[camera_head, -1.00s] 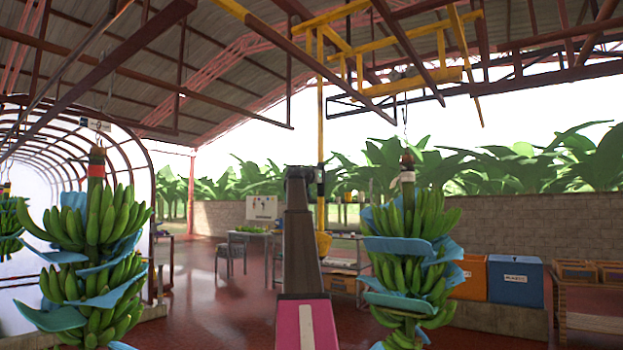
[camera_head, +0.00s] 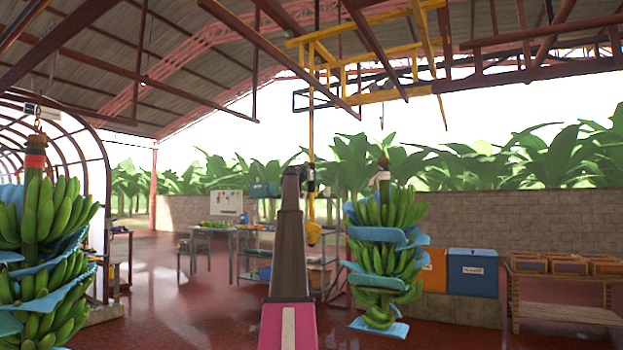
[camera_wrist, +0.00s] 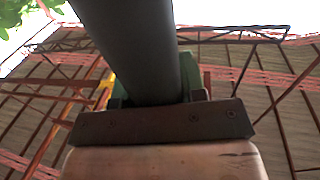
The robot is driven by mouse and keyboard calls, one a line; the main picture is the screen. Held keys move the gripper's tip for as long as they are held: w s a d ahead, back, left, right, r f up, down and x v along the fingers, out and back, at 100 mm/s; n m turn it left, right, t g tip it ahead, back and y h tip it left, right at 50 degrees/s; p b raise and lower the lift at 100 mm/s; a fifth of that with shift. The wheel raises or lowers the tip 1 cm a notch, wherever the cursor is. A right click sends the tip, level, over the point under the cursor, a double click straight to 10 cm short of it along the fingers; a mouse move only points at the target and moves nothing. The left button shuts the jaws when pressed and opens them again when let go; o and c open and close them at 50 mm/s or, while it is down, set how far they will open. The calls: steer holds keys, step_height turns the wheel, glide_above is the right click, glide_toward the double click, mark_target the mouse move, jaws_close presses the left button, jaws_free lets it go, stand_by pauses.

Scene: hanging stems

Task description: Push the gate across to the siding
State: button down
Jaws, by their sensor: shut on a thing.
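The gate is a yellow overhead rail frame (camera_head: 368,43) under the roof, right of centre in the head view. A thin yellow pole (camera_head: 312,130) hangs from it, with a dark section low down and a yellow knob (camera_head: 313,233) at its lower end. My gripper (camera_head: 303,174) is at the dark section, at the top of my raised arm. In the wrist view a thick dark cylinder (camera_wrist: 130,45) lies between green jaw pads, and my gripper (camera_wrist: 158,90) is shut on it. The siding cannot be told apart from the other overhead rails.
Banana bunches hang at left (camera_head: 45,245) and right (camera_head: 385,250), with blue sheets between the hands. Blue (camera_head: 472,272) and orange (camera_head: 432,272) bins and a wooden bench (camera_head: 565,290) stand at right. A shelf rack (camera_head: 325,240) stands behind my arm. Red floor is open at left centre.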

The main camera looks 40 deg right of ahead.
steer(key=shift+w+d, duration=0.15)
steer(key=shift+d, duration=0.05)
stand_by(0.3)
steer(key=c, duration=0.7)
jaws_free()
steer(key=s+a, duration=0.2)
steer(key=a, duration=0.8)
steer(key=shift+a, duration=0.25)
